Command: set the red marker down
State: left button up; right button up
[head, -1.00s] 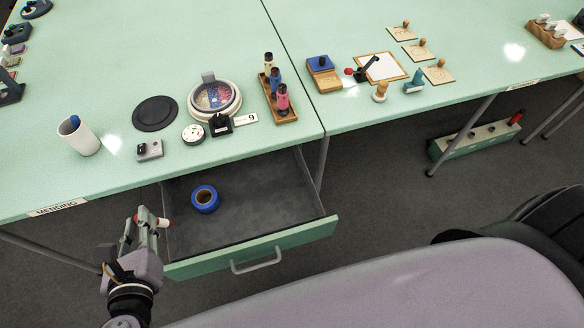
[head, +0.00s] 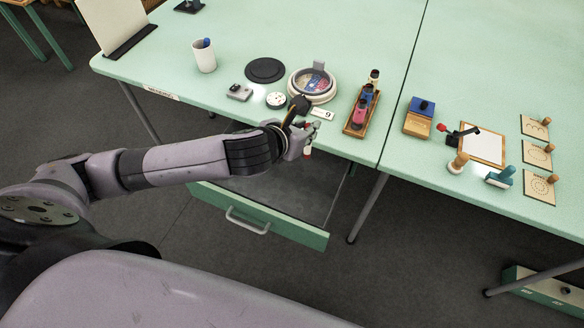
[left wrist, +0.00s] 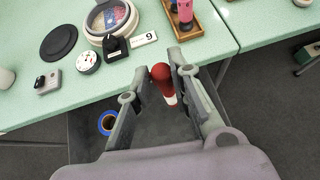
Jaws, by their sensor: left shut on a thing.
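The red marker (left wrist: 163,82), with a red end and a white band, is between the fingers of my left gripper (left wrist: 158,88) in the left wrist view. In the head view my left gripper (head: 308,138) is at the table's front edge, above the open drawer (head: 265,205). Only a small white and red part of the marker (head: 308,152) shows below the fingers there. The gripper is shut on the marker and holds it clear of the drawer floor. My right gripper is in neither view.
A blue tape roll (left wrist: 107,122) lies in the drawer. On the green table (head: 210,100) stand a white cup (head: 204,58), a black disc (head: 265,70), a round dish (head: 313,84), a number 9 card (head: 322,113) and a wooden bottle rack (head: 354,123). Stamps and a clipboard (head: 484,146) are right.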

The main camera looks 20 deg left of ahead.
pick_arm(q)
notch_tip(320, 180, down, 19)
jog(key=b, duration=0.1)
jog(key=shift+r+b, duration=0.15)
jog(key=shift+b, duration=0.15)
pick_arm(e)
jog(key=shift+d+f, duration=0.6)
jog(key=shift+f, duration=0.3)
pick_arm(q)
jog(key=shift+s+d, duration=0.1)
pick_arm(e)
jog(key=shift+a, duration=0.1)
pick_arm(q)
jog(key=o, duration=0.8)
jog(key=shift+o, duration=0.3)
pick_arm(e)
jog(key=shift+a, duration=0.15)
pick_arm(q)
jog(key=v, duration=1.2)
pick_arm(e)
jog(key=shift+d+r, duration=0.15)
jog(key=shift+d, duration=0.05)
